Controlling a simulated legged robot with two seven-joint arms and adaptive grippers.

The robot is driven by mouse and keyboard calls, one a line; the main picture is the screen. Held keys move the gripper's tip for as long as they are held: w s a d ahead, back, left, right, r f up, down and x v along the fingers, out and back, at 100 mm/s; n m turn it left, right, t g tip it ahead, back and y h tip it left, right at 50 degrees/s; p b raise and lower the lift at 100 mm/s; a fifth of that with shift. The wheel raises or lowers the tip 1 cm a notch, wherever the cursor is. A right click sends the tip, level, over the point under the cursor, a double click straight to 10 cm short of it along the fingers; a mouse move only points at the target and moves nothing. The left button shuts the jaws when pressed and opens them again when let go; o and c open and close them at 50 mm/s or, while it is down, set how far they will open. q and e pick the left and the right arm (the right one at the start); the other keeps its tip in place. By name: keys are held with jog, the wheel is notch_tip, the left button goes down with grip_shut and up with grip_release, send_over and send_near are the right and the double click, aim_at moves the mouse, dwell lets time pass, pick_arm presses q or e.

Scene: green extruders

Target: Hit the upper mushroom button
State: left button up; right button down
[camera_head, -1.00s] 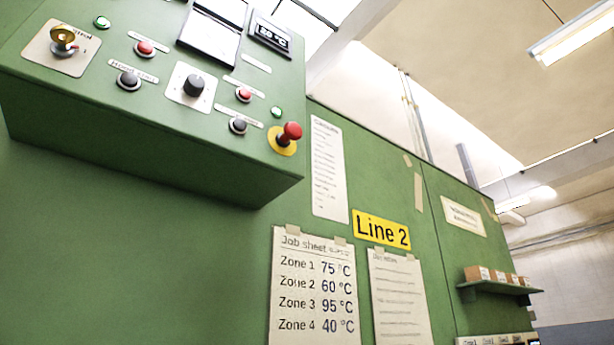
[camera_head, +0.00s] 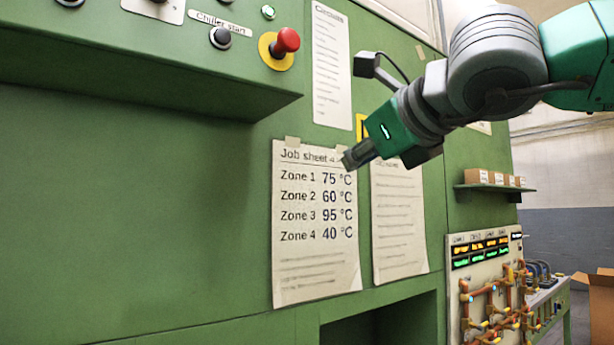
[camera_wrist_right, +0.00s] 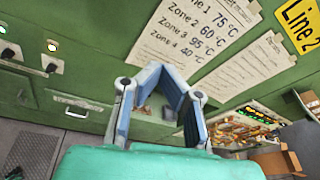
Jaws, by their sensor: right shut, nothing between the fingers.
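A red mushroom button (camera_head: 286,41) on a round yellow plate sits at the lower right corner of the green control panel (camera_head: 120,62), in the head view. My right gripper (camera_head: 350,161) is below and right of this button, in front of the job sheet (camera_head: 316,268), clearly apart from the button. It is shut and empty. In the right wrist view the gripper (camera_wrist_right: 160,72) points towards the green cabinet face below the sheets. I cannot make out the red mushroom button in the wrist view. My left gripper is not in view.
The panel box overhangs the cabinet wall. A shelf with small boxes (camera_head: 490,178) and a pipe rack (camera_head: 492,300) stand at the right.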

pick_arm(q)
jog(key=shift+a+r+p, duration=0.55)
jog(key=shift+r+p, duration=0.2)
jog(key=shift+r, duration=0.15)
pick_arm(e)
jog(key=s+r+m+y, duration=0.1)
jog(key=s+r+y, duration=0.1)
jog(key=s+r, duration=0.4)
jog(key=s+r+m+y, duration=0.1)
jog(key=s+r, duration=0.5)
jog(key=r, duration=0.7)
jog(key=shift+s+a+t+y, duration=0.15)
jog(key=shift+a+t+y, duration=0.1)
jog(key=shift+t+y, duration=0.15)
